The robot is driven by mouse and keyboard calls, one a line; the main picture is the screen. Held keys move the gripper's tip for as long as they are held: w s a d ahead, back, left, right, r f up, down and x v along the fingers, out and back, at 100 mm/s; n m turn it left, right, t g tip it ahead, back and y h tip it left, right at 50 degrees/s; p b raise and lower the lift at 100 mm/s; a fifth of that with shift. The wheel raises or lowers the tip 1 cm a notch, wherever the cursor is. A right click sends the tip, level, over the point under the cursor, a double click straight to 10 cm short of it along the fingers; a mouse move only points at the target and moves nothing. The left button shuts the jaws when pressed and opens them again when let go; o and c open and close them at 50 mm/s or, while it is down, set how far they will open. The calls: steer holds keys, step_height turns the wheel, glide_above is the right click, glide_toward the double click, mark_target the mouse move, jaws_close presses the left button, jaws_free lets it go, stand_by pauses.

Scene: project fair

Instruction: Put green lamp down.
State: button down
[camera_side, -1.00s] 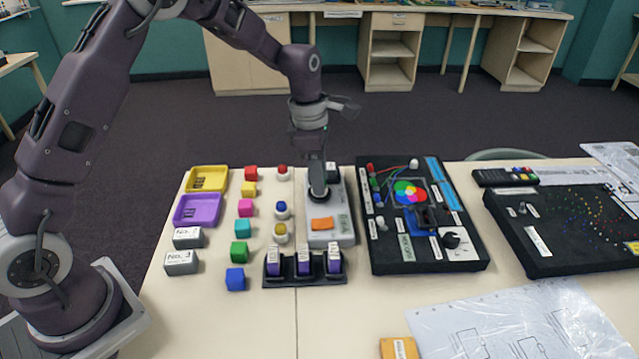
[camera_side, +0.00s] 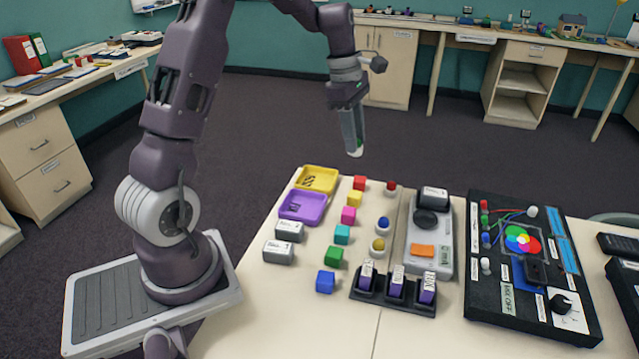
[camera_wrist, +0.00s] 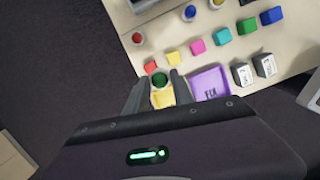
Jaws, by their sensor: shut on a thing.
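My gripper (camera_side: 353,140) is shut on the green lamp (camera_side: 359,147) and holds it in the air, near the far edge of the table. In the side view only a bit of green and a pale end show between the fingers. In the wrist view the lamp's round green top (camera_wrist: 160,79) sits between the fingertips of my gripper (camera_wrist: 159,84), with the yellow tray (camera_wrist: 163,97) partly seen behind it. Red (camera_side: 391,188), blue (camera_side: 383,223) and yellow (camera_side: 378,245) lamps stand in a column on the table.
The yellow tray (camera_side: 332,181) and purple tray (camera_side: 323,208) lie at the table's left, with grey labelled blocks (camera_side: 289,231) nearer. Several coloured cubes (camera_side: 342,235) form a column. A grey device (camera_side: 444,262) with a bare round black pad (camera_side: 426,219) stands right of the lamps.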

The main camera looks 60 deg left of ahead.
glide_above(319, 184)
steer(key=f, duration=0.1)
steer(key=shift+t, duration=0.4)
steer(key=f, duration=1)
steer(key=shift+s+a, duration=0.35)
steer(key=shift+s, duration=0.05)
steer(key=c, duration=1.4)
jaws_free()
steer(key=shift+f, duration=0.15)
steer(key=shift+o, duration=0.2)
